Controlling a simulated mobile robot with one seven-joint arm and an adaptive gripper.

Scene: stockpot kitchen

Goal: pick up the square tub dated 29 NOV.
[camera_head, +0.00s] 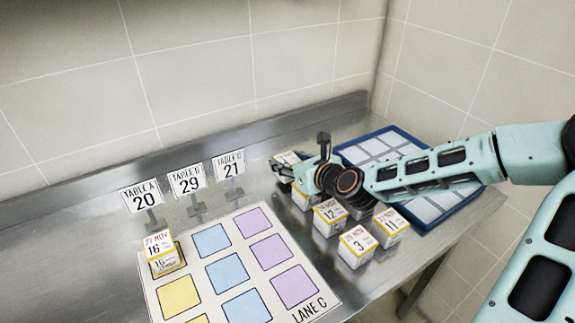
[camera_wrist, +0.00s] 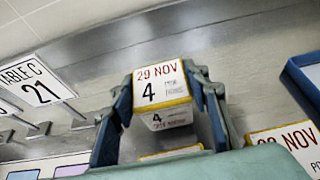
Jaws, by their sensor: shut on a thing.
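The square tub dated 29 NOV (camera_wrist: 160,84) is white with a yellow-edged lid label that also reads 4. In the wrist view it sits between the two fingers of my gripper (camera_wrist: 162,98), which is shut on it. In the head view the tub (camera_head: 288,157) shows only in part, at the back of the tub group, beside my gripper (camera_head: 284,172). My wrist hides some tubs near it. I cannot tell whether the tub is clear of the counter.
Several similar tubs stand close by, including one marked 12 (camera_head: 329,214) and one marked 3 (camera_head: 357,244). A blue-rimmed tray (camera_head: 448,219) lies to the right. A mat of coloured squares (camera_head: 322,301) lies left, with a tub (camera_head: 160,247) on it. Number signs (camera_head: 189,180) stand behind.

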